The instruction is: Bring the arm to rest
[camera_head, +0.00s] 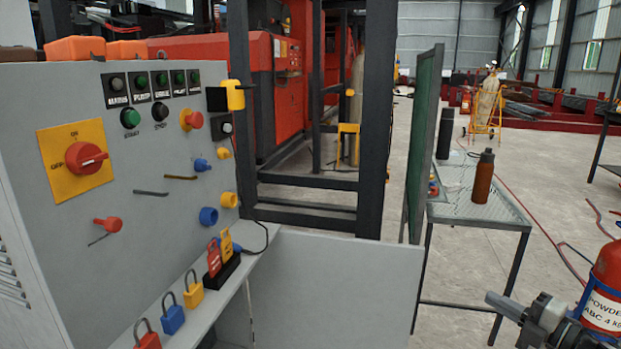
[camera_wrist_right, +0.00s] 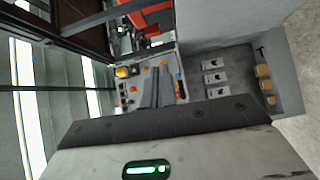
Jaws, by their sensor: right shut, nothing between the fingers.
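My right gripper (camera_head: 492,299) shows at the lower right of the head view, in front of the red fire extinguisher. Its fingers point left and are shut with nothing between them. It is apart from the grey control panel (camera_head: 130,240) on the left. In the right wrist view the closed fingers (camera_wrist_right: 157,88) stand out against part of the panel with coloured controls. My left gripper is in neither view.
A shelf below the panel holds a red padlock (camera_head: 147,338), a blue padlock (camera_head: 172,318) and a yellow padlock (camera_head: 194,292). A mesh table (camera_head: 480,209) carries two bottles. The fire extinguisher (camera_head: 605,290) is close to my right gripper. Open floor lies beyond.

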